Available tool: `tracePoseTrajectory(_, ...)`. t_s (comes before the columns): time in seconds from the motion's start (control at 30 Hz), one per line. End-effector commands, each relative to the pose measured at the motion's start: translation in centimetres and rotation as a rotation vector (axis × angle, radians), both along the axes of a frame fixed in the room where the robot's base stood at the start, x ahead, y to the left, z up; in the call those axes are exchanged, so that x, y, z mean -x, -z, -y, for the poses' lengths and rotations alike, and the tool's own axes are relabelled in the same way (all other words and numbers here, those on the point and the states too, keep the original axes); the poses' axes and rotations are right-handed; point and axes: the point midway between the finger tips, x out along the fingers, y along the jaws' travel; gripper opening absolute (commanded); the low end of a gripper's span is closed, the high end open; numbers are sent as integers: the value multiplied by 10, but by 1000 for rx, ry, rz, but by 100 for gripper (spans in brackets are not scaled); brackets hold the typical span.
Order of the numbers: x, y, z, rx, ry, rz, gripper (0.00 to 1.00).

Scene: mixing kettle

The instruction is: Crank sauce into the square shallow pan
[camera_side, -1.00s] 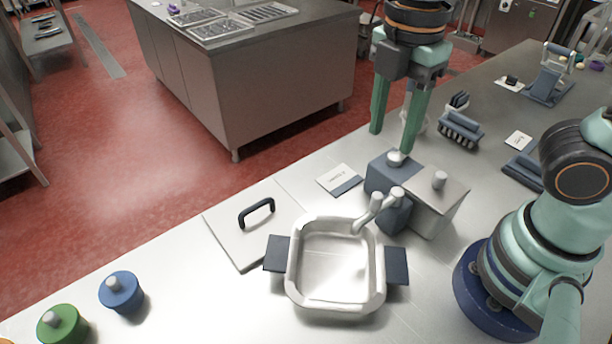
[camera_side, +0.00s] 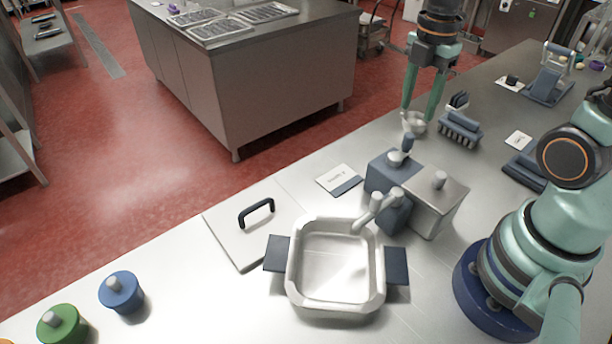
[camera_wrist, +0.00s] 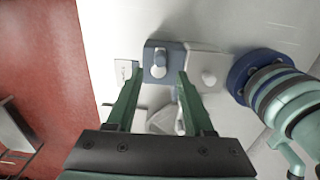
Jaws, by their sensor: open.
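The square shallow pan (camera_side: 378,296) sits on the counter, looking empty, with dark side handles. Behind it to the right stands the sauce dispenser, a blue block (camera_side: 388,180) joined to a grey steel box (camera_side: 440,195). Its pale spout (camera_side: 375,208) reaches over the pan's back right corner. A dark upright crank handle (camera_side: 408,143) stands beside the round cap on the blue block. My gripper (camera_side: 418,112) is open and empty, pointing down behind and above the dispenser, apart from the crank. In the wrist view, the fingers (camera_wrist: 158,74) appear either side of the blue block (camera_wrist: 173,58).
A lid or board with a black handle (camera_side: 257,213) lies left of the pan. A label card (camera_side: 338,177) lies beside the dispenser. A small metal cup (camera_side: 416,124) and a brush-like tool (camera_side: 460,130) stand behind. Blue (camera_side: 121,291) and green (camera_side: 62,323) lidded pots stand front left.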

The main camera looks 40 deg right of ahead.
Motion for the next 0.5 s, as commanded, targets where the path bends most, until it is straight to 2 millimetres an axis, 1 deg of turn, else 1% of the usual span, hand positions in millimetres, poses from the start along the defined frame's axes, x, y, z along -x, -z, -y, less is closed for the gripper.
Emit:
tracePoseTrajectory(0.17, 1, 13, -1, -1, 0, -4, 52)
tracePoseTrajectory(0.5, 1, 50, -1, -1, 0, -6, 52)
